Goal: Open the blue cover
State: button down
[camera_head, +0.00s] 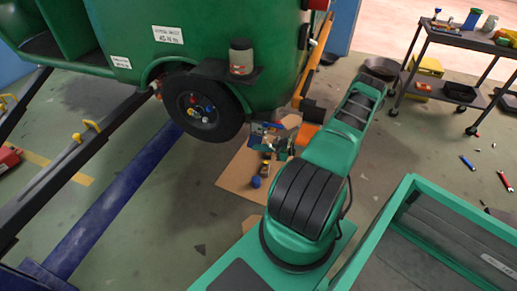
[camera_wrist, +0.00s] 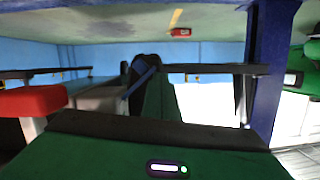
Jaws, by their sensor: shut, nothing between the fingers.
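No blue cover can be told apart with certainty. In the head view, small coloured caps, one of them blue, sit on the hub of the dark wheel (camera_head: 203,108) on the green rickshaw (camera_head: 200,45). A small round blue thing (camera_head: 255,182) lies on the brown cardboard sheet (camera_head: 233,181) below the wheel. My arm reaches forward past the rickshaw's right end. My gripper (camera_head: 283,146) seems to be shut and empty, low beside the wheel, small and partly lost among blue and dark parts. Its fingers do not show clearly in the wrist view.
A tool cart (camera_head: 464,38) stands at the back right. Loose tools lie on the floor near it. A green-rimmed bin (camera_head: 400,205) is at the lower right. A blue beam (camera_head: 110,200) runs along the left. The wrist view shows a red box (camera_wrist: 180,32) on the floor.

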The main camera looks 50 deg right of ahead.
jog(key=f+v, duration=0.2)
jog(key=v, duration=1.4)
jog(key=shift+s+d+f, duration=0.2)
jog(key=shift+s+f, duration=0.1)
jog(key=shift+s, duration=0.3)
